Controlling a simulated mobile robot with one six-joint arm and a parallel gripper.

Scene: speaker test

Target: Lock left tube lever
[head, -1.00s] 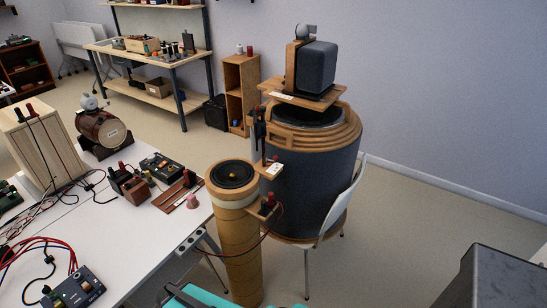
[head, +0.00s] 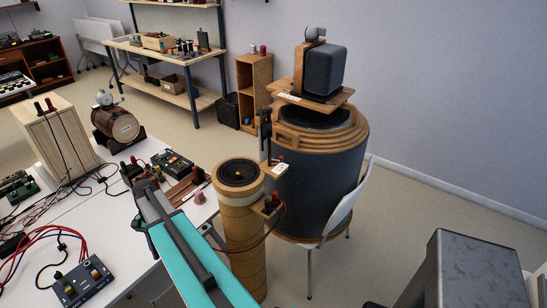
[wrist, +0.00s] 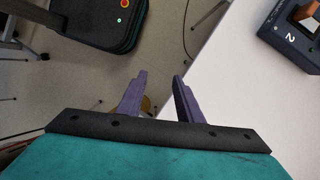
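A narrow tan tube (head: 240,220) with a black speaker cone on top stands beside the white table. Small wooden brackets with red and black terminals (head: 270,205) stick out from its right side. A wide dark grey drum (head: 318,185) with a wooden rim stands behind it to the right. No lever can be made out clearly on either one. My gripper (head: 144,188) is over the table's right part, left of the narrow tube and apart from it. In the wrist view its two purple fingers (wrist: 156,97) are apart with nothing clearly between them; a brown object shows partly behind them.
The white table (head: 105,235) holds a light wooden box (head: 52,135), a brown barrel (head: 118,128), cables and a small control box (head: 82,282). A white chair (head: 343,205) stands by the drum. A grey metal box (head: 470,270) fills the lower right.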

